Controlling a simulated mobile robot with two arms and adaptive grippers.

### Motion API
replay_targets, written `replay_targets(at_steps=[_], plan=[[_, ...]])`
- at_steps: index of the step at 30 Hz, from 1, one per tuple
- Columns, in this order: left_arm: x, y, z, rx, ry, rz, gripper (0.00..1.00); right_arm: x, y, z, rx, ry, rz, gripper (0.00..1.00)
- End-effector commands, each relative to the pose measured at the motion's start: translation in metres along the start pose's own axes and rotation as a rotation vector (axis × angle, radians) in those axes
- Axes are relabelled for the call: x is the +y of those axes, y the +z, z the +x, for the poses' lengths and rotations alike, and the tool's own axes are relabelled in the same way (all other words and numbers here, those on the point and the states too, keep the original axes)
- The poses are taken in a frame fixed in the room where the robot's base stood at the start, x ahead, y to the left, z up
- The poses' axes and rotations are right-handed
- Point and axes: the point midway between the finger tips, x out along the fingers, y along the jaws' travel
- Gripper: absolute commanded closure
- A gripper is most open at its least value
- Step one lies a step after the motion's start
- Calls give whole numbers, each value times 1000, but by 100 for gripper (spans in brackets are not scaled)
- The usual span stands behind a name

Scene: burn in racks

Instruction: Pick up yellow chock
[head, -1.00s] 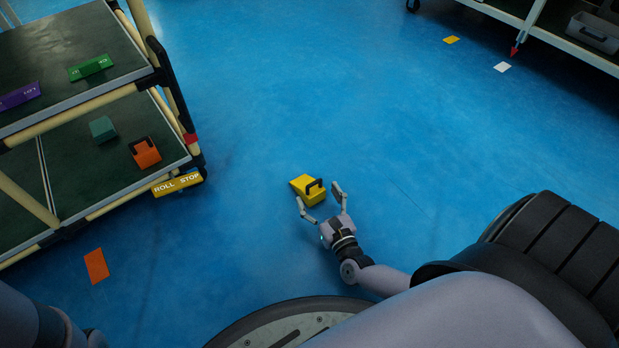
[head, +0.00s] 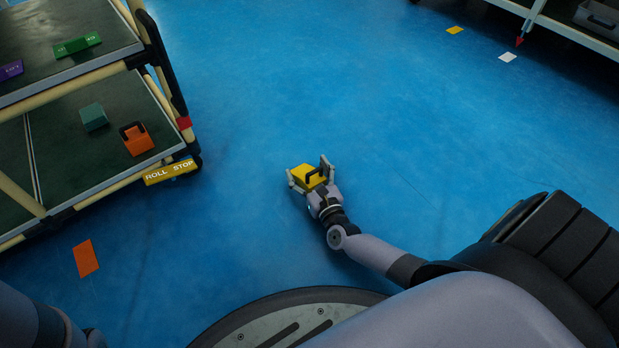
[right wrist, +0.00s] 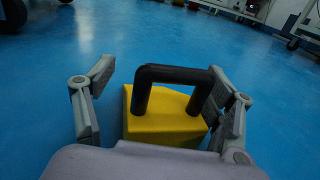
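The yellow chock (head: 306,178), a wedge block with a black handle, sits on the blue floor in the middle of the head view. My right gripper (head: 308,176) is open, with one finger on each side of the chock. In the right wrist view the chock (right wrist: 160,122) stands between the spread fingers of the right gripper (right wrist: 160,95). Its handle arches up in front of the camera. The right finger is close to the handle and chock side; I cannot tell if it touches. A gap shows at the left finger. My left gripper is not in view.
A shelved cart (head: 105,178) stands at the left with an orange chock (head: 138,142), a teal block (head: 93,117) and a green block (head: 77,45). An orange floor marker (head: 86,259) lies below it. A rack (head: 560,35) is at the far right. The floor between is clear.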

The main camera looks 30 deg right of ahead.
Motion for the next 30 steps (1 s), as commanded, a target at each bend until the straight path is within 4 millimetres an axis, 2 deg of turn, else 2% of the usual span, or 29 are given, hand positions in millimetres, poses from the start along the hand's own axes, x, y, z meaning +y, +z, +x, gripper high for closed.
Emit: replay_targets(at_steps=[2,27,30], plan=[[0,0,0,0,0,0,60,0,0,0,0,0,0,30],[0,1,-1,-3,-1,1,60,0,0,0,0,0,0,86],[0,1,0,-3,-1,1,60,0,1,0,-2,-1,0,87]])
